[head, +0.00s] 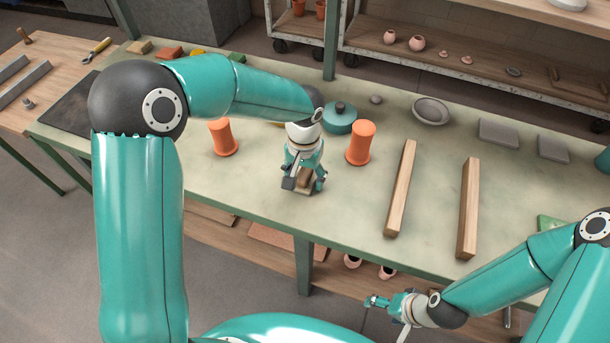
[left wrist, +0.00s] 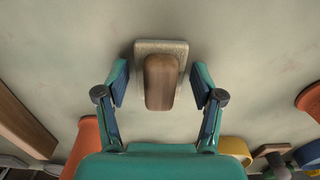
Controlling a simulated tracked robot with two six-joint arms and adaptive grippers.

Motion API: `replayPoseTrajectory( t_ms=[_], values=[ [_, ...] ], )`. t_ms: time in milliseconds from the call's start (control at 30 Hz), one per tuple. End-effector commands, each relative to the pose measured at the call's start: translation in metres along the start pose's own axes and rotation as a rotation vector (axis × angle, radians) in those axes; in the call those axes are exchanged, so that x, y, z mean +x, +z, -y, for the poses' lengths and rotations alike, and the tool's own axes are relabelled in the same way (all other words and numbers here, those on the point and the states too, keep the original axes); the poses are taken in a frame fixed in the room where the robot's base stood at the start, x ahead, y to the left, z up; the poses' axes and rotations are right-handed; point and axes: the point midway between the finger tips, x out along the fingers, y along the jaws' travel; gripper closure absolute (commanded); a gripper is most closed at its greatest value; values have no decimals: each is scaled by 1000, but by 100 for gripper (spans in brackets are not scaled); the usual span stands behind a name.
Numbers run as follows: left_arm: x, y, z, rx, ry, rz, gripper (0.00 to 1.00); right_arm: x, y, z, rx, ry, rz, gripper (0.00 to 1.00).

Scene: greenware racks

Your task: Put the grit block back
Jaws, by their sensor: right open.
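The grit block appears to be a small block with a rounded brown wooden handle (left wrist: 160,82) on a pale, rough-looking base (left wrist: 175,48). It lies on the pale green table, and in the head view its base (head: 299,190) shows under my left gripper (head: 305,184). My left gripper, also in the left wrist view (left wrist: 160,85), is open with one finger on each side of the handle and a gap on both sides. My right gripper (head: 374,301) is open and empty, low in front of the table's front edge.
Orange cylinders stand left (head: 223,138) and right (head: 360,143) of my left gripper. A teal lidded pot (head: 340,119) is behind. Two wooden bars (head: 401,188) (head: 468,208) lie to the right. A grey bowl (head: 431,110) and grey slabs (head: 498,133) sit further back.

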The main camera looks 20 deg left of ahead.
Motion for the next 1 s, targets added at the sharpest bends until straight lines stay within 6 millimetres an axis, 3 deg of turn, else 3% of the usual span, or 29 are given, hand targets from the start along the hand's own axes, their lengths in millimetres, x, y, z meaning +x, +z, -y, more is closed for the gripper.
replayPoseTrajectory(
  t_ms=[467,1000],
  values=[
    [-8,-1,0,-1,0,-3,23,-1,0,0,0,0,0,22],
    [-105,-1,0,-2,0,-4,23,2,0,-1,0,0,0,22]
  ],
)
